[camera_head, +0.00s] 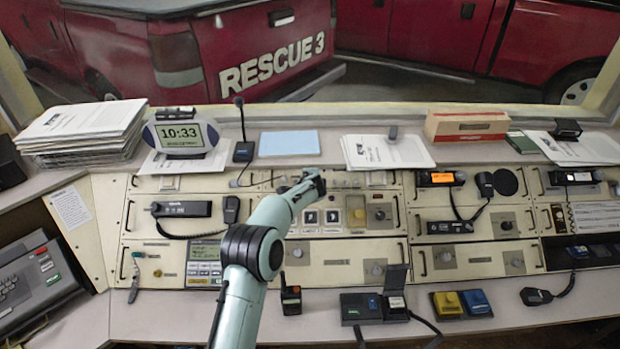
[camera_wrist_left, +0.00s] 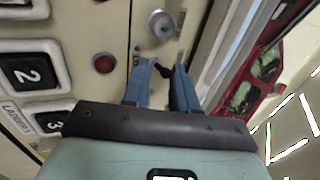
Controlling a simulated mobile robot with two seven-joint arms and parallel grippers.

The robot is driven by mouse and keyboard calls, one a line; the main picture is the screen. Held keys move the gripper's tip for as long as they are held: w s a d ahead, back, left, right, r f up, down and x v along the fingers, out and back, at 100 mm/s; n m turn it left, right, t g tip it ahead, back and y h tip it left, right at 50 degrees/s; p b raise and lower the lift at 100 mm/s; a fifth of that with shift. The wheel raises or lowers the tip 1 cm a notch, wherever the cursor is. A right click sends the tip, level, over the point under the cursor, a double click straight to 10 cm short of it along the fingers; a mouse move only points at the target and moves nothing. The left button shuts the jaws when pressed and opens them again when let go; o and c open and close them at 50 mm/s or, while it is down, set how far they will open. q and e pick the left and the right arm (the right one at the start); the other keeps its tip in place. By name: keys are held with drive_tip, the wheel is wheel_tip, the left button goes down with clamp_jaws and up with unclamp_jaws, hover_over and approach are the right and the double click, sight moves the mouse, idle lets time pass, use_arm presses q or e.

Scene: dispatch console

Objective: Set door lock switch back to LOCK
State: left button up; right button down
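My left gripper (camera_head: 312,182) is over the upper row of the console panel, left of several small knobs, and its own arm hides part of that row. In the left wrist view its two blue fingers (camera_wrist_left: 163,68) stand close together with a narrow gap. A small dark piece shows between the tips; I cannot tell whether it is a switch lever or part of a finger. A round silver knob (camera_wrist_left: 162,24) and a red indicator (camera_wrist_left: 104,63) are on the panel beside the fingers. I cannot make out which control is the door lock switch, nor its position. My right gripper is not in view.
White-framed numbered buttons (camera_wrist_left: 28,75) lie beside the gripper; they also show in the head view (camera_head: 310,217). A desk microphone (camera_head: 243,150) and a blue sheet (camera_head: 289,143) lie behind the panel. A handheld radio (camera_head: 290,300) stands on the front ledge near my arm.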

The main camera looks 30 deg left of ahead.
use_arm(q)
drive_tip(key=shift+s+d+f, duration=0.1)
drive_tip(key=shift+s+f, duration=0.15)
drive_tip(key=shift+f, duration=0.2)
drive_tip(key=shift+r, duration=0.1)
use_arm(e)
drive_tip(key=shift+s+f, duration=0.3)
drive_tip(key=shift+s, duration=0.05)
use_arm(q)
drive_tip(key=shift+r, duration=0.1)
drive_tip(key=shift+d+r, duration=0.1)
drive_tip(key=shift+r, duration=0.1)
drive_tip(key=shift+s+d+r+b, duration=0.25)
drive_tip(key=shift+s+r, duration=0.2)
drive_tip(key=shift+r, duration=0.3)
drive_tip(key=shift+s+d+r+b, duration=0.25)
drive_tip(key=shift+s+r, duration=0.2)
drive_tip(key=shift+r, duration=0.3)
drive_tip(key=shift+s+d+r, duration=0.15)
drive_tip(key=shift+s+r, duration=0.1)
drive_tip(key=shift+r, duration=0.2)
drive_tip(key=shift+s+d+r, duration=0.1)
drive_tip(key=shift+s+r, duration=0.1)
drive_tip(key=shift+r, duration=0.2)
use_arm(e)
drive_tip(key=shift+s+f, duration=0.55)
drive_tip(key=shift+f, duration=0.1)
use_arm(q)
drive_tip(key=shift+f, duration=0.1)
